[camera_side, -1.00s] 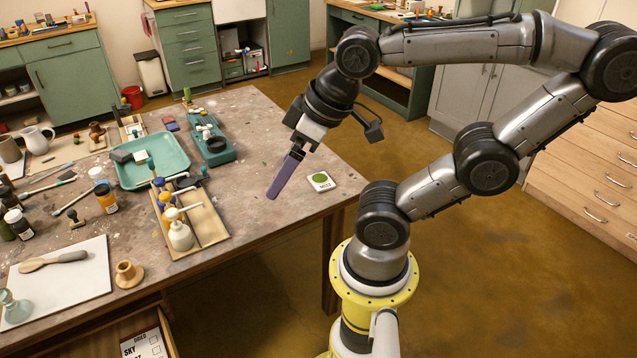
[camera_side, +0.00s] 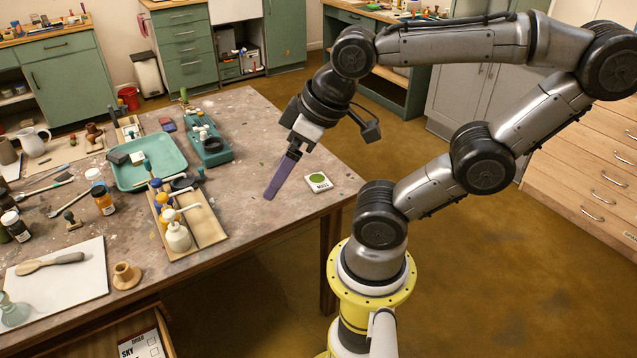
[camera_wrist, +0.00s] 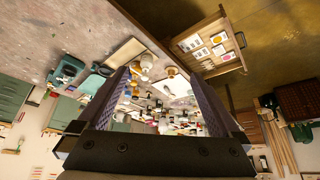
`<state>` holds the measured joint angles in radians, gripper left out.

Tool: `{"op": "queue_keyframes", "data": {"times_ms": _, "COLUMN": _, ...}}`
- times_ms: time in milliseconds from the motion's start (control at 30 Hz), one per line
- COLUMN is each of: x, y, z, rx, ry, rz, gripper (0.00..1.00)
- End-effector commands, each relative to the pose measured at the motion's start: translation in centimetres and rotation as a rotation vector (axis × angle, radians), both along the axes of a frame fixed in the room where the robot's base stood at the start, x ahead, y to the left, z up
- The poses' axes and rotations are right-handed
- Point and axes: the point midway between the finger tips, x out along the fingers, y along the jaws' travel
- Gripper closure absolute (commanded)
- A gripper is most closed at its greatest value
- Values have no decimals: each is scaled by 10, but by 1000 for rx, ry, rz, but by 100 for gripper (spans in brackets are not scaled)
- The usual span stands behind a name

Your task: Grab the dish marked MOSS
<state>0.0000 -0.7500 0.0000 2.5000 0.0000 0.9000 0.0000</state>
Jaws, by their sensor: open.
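The dish marked MOSS (camera_side: 318,182) is a small white square with a round green centre and dark lettering at its front. It lies flat near the table's right edge in the side view. My gripper (camera_side: 269,196) has long purple fingers pointing down and left. They are to the left of the dish and apart from it. In the side view the fingers overlap, but the wrist view shows the gripper (camera_wrist: 159,74) with its fingers wide apart and nothing between them. I cannot make out the dish in the wrist view.
A wooden tray (camera_side: 212,229) with bottles and a teal tray (camera_side: 128,176) stand left of my gripper. A teal-based rack (camera_side: 217,158) stands behind. An open drawer (camera_wrist: 232,63) holds several cards. The table around the dish is clear.

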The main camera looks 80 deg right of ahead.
Motion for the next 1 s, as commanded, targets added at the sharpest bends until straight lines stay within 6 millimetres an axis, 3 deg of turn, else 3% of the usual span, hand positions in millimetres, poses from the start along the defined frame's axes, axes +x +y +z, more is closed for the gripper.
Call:
{"op": "queue_keyframes", "data": {"times_ms": 267, "x": 1, "y": 0, "z": 0, "rx": -7, "ry": -3, "rz": 12, "gripper": 0}}
{"op": "queue_keyframes", "data": {"times_ms": 333, "x": 8, "y": 0, "z": 11, "rx": -16, "ry": -34, "rz": 28, "gripper": 0}}
{"op": "queue_keyframes", "data": {"times_ms": 467, "x": 34, "y": -6, "z": 29, "rx": -34, "ry": -47, "rz": 32, "gripper": 0}}
{"op": "queue_keyframes", "data": {"times_ms": 567, "x": 63, "y": -25, "z": 36, "rx": -48, "ry": -19, "rz": -25, "gripper": 0}}
{"op": "queue_keyframes", "data": {"times_ms": 667, "x": 91, "y": -55, "z": 34, "rx": -55, "ry": 24, "rz": -103, "gripper": 0}}
{"op": "queue_keyframes", "data": {"times_ms": 800, "x": 124, "y": -118, "z": 17, "rx": -48, "ry": 108, "rz": -248, "gripper": 0}}
{"op": "queue_keyframes", "data": {"times_ms": 900, "x": 135, "y": -175, "z": -8, "rx": -26, "ry": 178, "rz": -366, "gripper": 0}}
{"op": "queue_keyframes", "data": {"times_ms": 1000, "x": 131, "y": -234, "z": -40, "rx": 10, "ry": 249, "rz": -489, "gripper": 0}}
